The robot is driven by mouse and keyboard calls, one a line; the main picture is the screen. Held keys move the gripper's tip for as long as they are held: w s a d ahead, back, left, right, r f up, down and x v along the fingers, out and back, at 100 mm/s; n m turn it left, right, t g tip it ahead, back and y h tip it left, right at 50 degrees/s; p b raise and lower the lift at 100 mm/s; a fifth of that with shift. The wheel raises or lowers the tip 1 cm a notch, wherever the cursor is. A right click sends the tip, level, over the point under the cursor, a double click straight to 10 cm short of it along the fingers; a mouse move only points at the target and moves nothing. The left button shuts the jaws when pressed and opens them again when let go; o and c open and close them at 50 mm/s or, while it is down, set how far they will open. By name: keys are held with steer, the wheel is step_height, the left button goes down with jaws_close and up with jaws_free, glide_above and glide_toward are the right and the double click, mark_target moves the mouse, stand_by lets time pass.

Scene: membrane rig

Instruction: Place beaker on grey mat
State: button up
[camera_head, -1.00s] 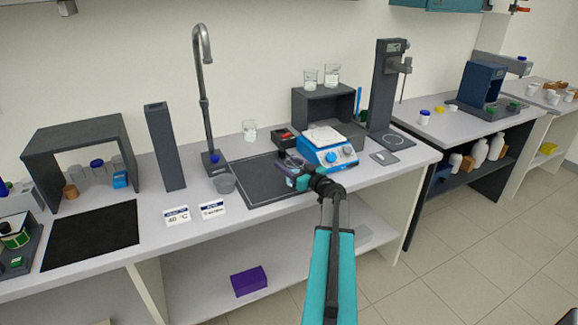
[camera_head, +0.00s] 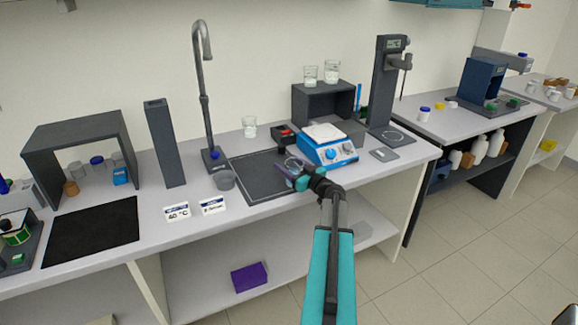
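My gripper (camera_head: 292,173) is over the right part of the dark grey mat (camera_head: 252,183) on the bench, close to the blue-and-white balance-like device. A clear glass beaker (camera_head: 293,163) shows at the fingertips, its round rim visible; the gripper appears shut on it. The fingers and wrist hide its lower part, so I cannot tell whether its base touches the mat.
The blue device (camera_head: 328,150) stands just right of the gripper. The mat's left part is clear.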

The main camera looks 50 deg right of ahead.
steer(key=shift+o, duration=1)
steer(key=shift+r+p, duration=0.25)
steer(key=shift+p, duration=0.2)
steer(key=s+b, duration=0.1)
steer(key=s, duration=0.2)
steer(key=s+a+b, duration=0.1)
steer(key=s+b, duration=0.1)
steer(key=s, duration=0.1)
steer(key=s+b, duration=0.2)
steer(key=s, duration=0.2)
steer(key=shift+s+a+f, duration=0.1)
steer(key=shift+a+f, duration=0.1)
steer(key=shift+a, duration=0.15)
steer(key=shift+s+r+b, duration=0.1)
steer(key=shift+s+b, duration=0.3)
steer(key=shift+s, duration=0.45)
